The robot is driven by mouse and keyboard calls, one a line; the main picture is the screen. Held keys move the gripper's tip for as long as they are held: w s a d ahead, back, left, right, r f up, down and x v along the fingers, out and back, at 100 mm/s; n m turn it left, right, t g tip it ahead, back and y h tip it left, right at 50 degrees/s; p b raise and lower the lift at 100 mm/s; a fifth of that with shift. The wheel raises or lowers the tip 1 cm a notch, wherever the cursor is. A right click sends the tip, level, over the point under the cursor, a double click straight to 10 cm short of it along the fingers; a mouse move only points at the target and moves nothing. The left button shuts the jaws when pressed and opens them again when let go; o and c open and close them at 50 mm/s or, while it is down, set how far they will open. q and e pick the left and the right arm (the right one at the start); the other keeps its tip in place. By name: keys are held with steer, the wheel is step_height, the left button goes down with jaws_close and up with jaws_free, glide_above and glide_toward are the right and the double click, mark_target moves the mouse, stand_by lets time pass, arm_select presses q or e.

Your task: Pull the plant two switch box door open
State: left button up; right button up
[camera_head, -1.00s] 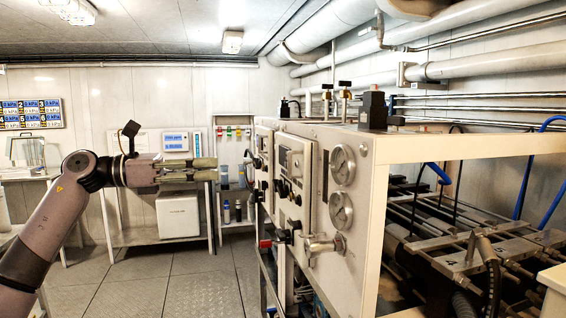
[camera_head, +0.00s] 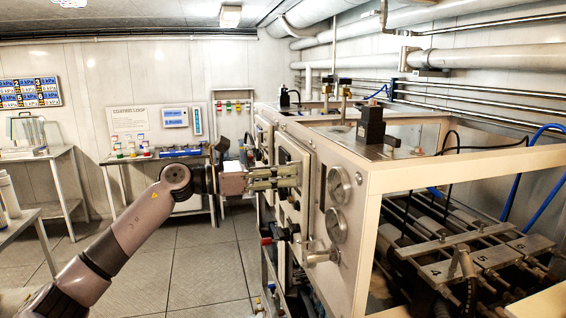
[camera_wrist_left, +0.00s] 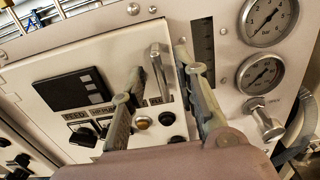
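The nearer switch box door (camera_head: 304,213) is a pale panel on the front of the watermaker unit. In the left wrist view the switch box door (camera_wrist_left: 55,62) carries a black display and several knobs, and looks closed. A metal door handle (camera_wrist_left: 157,62) stands near its right edge. My left gripper (camera_head: 299,174) reaches in from the left in front of this door and covers part of it. In the wrist view the left gripper (camera_wrist_left: 161,66) is open, its fingers apart on either side of the handle. Contact with the handle cannot be told. My right gripper is out of view.
Two pressure gauges (camera_wrist_left: 264,75) and a metal valve fitting (camera_wrist_left: 264,118) sit right of the door. A red-handled valve (camera_head: 267,241) projects below it. A shelf table (camera_head: 160,160) stands behind my arm. The floor (camera_head: 190,265) on the left is clear.

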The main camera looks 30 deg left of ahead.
arm_select(q)
steer(key=shift+w+d, duration=0.1)
steer(key=shift+w, duration=0.05)
steer(key=shift+c, duration=0.5)
jaws_close()
stand_by(0.4)
